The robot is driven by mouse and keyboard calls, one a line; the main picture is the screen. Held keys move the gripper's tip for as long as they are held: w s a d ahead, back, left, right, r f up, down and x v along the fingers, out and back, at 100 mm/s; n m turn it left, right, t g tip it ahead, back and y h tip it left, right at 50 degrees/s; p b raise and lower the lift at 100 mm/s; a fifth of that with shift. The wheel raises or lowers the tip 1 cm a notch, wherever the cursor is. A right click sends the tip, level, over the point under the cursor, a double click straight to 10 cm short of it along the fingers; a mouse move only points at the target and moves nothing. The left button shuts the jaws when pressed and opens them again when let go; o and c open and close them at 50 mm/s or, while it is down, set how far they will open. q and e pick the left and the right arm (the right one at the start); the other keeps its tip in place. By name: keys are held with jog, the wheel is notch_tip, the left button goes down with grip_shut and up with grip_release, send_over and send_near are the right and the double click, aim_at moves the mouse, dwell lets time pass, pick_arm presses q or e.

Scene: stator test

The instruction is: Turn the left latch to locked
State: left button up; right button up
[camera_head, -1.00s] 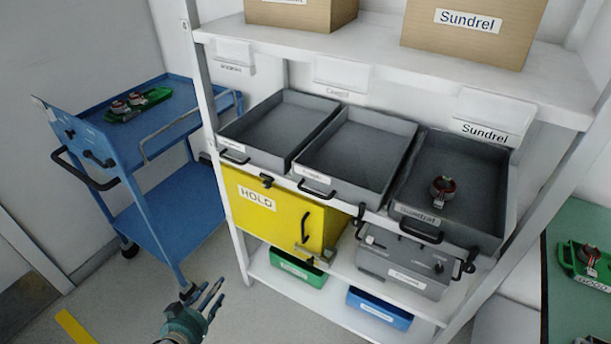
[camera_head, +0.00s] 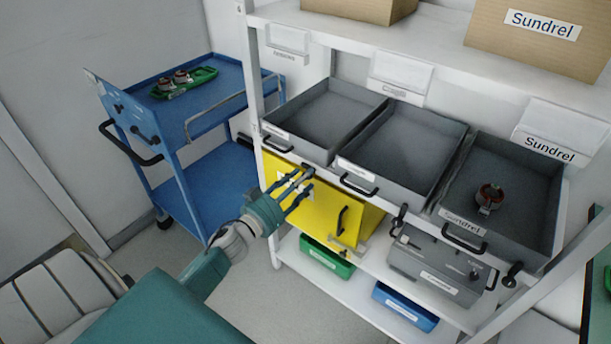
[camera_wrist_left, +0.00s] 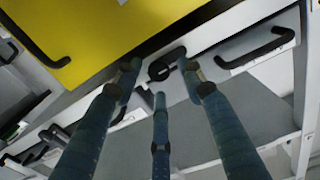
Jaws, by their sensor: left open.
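The left latch (camera_head: 308,169) is a small black knob on the shelf's front edge, above the yellow HOLD box (camera_head: 322,213). In the left wrist view a black latch (camera_wrist_left: 166,64) shows near the fingertips, with a bent lever. My left gripper (camera_head: 299,183) is open, its fingers spread, in front of the yellow box's top and close to the left latch. In the left wrist view the fingers (camera_wrist_left: 160,85) lie around the latch's lower side, and I cannot tell whether they touch it. The lock position is too small to read. My right gripper is not in view.
Grey drawers (camera_head: 325,107) with black handles sit above the latches, and another black latch (camera_head: 400,214) is to the right. A grey device box (camera_head: 435,268), a green bin (camera_head: 327,260) and a blue bin (camera_head: 404,307) are below. A blue cart (camera_head: 205,190) stands left.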

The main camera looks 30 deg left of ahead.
pick_arm(q)
jog(key=shift+w+d, duration=0.1)
jog(key=shift+w, duration=0.8)
grip_shut()
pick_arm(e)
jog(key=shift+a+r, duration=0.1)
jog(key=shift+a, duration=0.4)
pick_arm(q)
jog(key=shift+m, duration=0.3)
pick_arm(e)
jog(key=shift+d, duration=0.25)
